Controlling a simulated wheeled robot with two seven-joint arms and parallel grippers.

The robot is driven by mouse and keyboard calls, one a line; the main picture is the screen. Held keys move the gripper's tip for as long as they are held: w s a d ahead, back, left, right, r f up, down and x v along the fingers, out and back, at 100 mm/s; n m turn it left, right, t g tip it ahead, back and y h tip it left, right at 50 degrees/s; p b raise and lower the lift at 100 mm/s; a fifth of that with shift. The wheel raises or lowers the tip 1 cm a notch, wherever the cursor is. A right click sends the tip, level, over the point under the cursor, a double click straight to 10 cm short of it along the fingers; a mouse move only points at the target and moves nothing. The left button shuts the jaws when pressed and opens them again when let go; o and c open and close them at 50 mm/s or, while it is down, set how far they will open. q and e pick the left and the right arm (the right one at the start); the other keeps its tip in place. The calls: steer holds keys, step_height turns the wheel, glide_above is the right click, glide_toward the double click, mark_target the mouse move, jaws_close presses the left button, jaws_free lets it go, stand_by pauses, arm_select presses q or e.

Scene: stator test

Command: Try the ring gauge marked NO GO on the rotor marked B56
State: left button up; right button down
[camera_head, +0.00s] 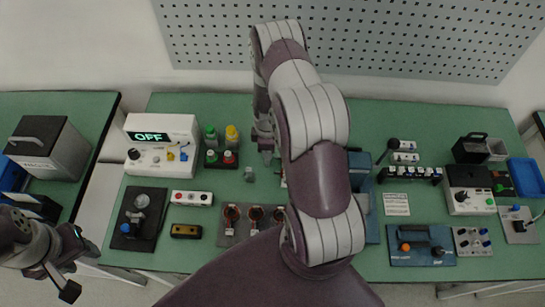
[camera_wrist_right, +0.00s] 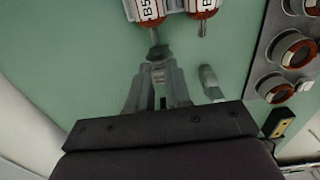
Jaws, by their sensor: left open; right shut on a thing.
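In the right wrist view two white rotors with red-brown ends lie at the top edge. The left rotor (camera_wrist_right: 147,10) and the right rotor (camera_wrist_right: 203,6) both show labels starting "B5", cut off by the frame. My right gripper (camera_wrist_right: 158,62) is shut on a small grey piece (camera_wrist_right: 158,52), perhaps a ring gauge; its marking is unreadable. The piece is close to the left rotor's shaft end; contact is unclear. Another grey piece (camera_wrist_right: 209,82) stands beside the gripper, also in the head view (camera_head: 249,174). My left gripper (camera_head: 77,266) is open and empty at lower left.
A holder (camera_head: 243,236) carries several copper-wound stators. A tester reading OFF (camera_head: 162,143) stands at the left. My right arm hides the table's middle. Blue fixtures (camera_head: 422,245) and a sheet (camera_head: 396,204) are at the right. A perforated panel (camera_head: 400,40) stands behind.

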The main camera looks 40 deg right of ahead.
step_height(320, 180, up, 5)
steer(key=p, duration=0.4)
steer(key=shift+r, duration=0.1)
